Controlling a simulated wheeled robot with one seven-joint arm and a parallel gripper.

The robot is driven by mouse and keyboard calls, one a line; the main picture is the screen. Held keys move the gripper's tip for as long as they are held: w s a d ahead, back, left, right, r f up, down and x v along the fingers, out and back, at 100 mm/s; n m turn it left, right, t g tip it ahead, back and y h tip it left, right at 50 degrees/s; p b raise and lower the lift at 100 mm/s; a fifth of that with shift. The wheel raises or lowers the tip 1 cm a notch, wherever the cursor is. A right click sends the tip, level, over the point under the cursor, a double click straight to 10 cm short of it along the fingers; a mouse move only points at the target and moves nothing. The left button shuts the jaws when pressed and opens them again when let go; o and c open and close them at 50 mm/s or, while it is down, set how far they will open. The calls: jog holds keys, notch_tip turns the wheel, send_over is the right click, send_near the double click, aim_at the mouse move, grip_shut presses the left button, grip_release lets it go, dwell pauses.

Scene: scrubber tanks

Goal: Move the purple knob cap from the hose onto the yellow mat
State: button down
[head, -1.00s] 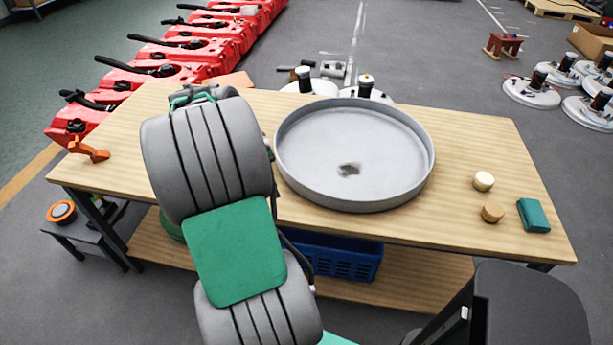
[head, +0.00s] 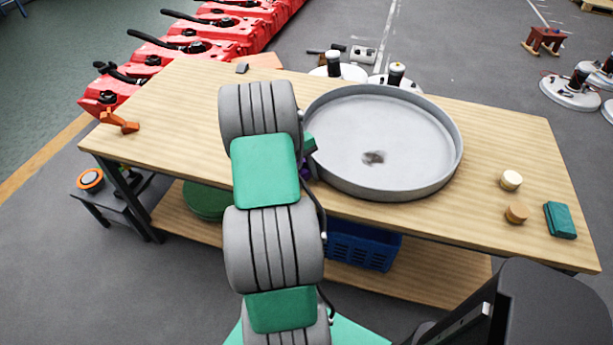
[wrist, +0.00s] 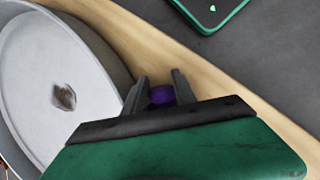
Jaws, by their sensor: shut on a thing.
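The purple knob cap (wrist: 162,95) is held between the two dark fingers of my gripper (wrist: 160,82) in the wrist view. In the head view a small bit of purple (head: 306,168) shows beside my arm, at the near left side of the round grey tray. My gripper is shut on the cap, near the table's front edge. My arm hides most of the gripper in the head view. I make out neither the yellow mat nor the hose in these frames.
The round grey tray (head: 330,181) stands on the wooden table (head: 175,125) beside my gripper. An orange object (head: 119,121) is at the left edge. The table's left part is mostly clear.

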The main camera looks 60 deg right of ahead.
jog(key=shift+f, duration=0.2)
jog(key=c, duration=1)
grip_release()
